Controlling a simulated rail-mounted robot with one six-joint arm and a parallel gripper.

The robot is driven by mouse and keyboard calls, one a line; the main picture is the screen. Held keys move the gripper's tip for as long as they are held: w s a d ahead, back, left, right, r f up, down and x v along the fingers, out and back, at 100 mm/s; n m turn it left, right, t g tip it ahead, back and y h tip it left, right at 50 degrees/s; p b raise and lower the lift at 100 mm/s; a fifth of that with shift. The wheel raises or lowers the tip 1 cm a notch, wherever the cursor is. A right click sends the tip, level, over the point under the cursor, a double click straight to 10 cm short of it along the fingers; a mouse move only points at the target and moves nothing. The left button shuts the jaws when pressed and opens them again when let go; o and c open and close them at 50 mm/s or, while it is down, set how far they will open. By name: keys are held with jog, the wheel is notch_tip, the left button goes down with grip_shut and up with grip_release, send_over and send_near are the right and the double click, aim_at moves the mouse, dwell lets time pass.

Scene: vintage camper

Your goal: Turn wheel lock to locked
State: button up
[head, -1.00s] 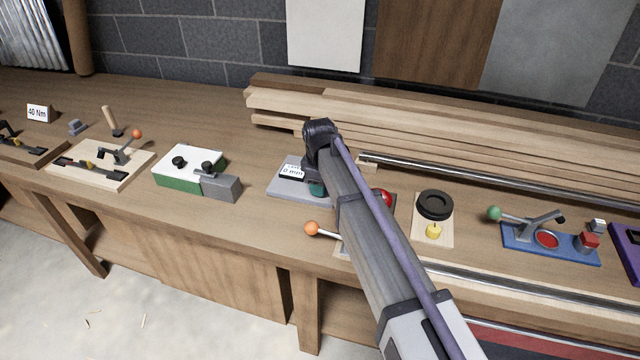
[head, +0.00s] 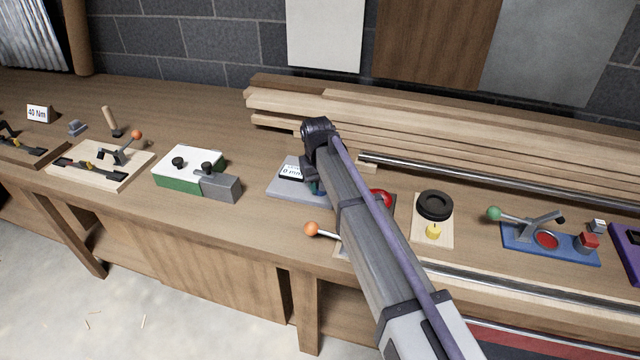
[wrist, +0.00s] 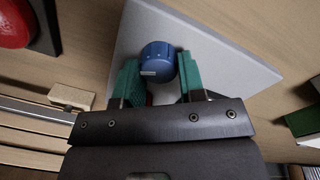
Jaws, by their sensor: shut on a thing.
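A blue round knob (wrist: 157,60) with a pale mark on its side stands on a light grey plate (wrist: 215,45) in the wrist view. My gripper (wrist: 157,68) has its two green fingers on either side of the knob, closed on it. In the head view the grey plate (head: 284,190) lies at the middle of the bench with a small white display (head: 291,171) on it. My arm hides most of the knob and fingers there. No part is labelled as a wheel lock; the knob's lock state cannot be read.
A red dome (head: 380,198) sits just right of the plate, and an orange-ball lever (head: 311,229) is in front. A green-and-white box (head: 187,168) stands to the left. Stacked planks (head: 320,103) lie behind. Bare bench separates box and plate.

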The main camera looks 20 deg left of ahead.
jog(key=m, duration=0.4)
jog(key=shift+m, duration=0.4)
dwell(0.4)
jog(key=o, duration=0.9)
jog(key=r+p, duration=1)
jog(key=shift+a+r+p, duration=0.2)
jog(key=shift+r+p, duration=0.15)
